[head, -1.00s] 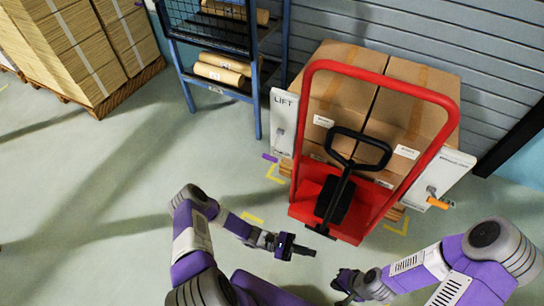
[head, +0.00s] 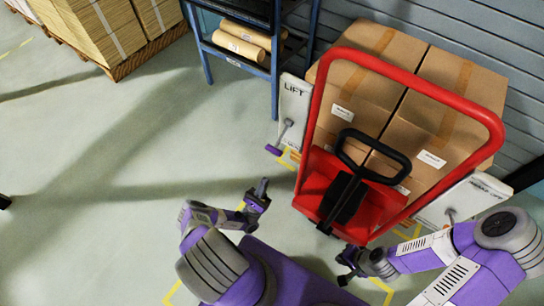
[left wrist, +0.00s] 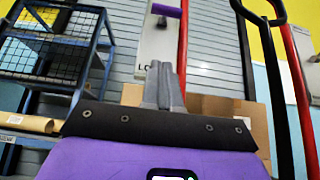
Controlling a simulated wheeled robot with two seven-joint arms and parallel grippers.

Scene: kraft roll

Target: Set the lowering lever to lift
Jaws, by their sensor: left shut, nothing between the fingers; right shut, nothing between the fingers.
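The lowering lever's plate (head: 292,105), marked LIFT at its top, is on the left side of the red pallet truck. The lever's purple handle (head: 273,150) sits low by the plate, below the LIFT mark. In the left wrist view the purple handle (left wrist: 167,11) shows at the top, above letters reading LO, the rest hidden by my gripper. My left gripper (head: 263,187) is shut and empty, below the handle in the head view and apart from it. My right gripper (head: 342,270) is shut near the truck's front.
The truck's red frame (head: 410,82) and black handle loop (head: 372,150) stand right of the lever. Cartons (head: 440,95) are on the truck. A blue shelf (head: 275,75) stands behind left. A second plate (head: 465,198) is at the right, partly behind my right arm.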

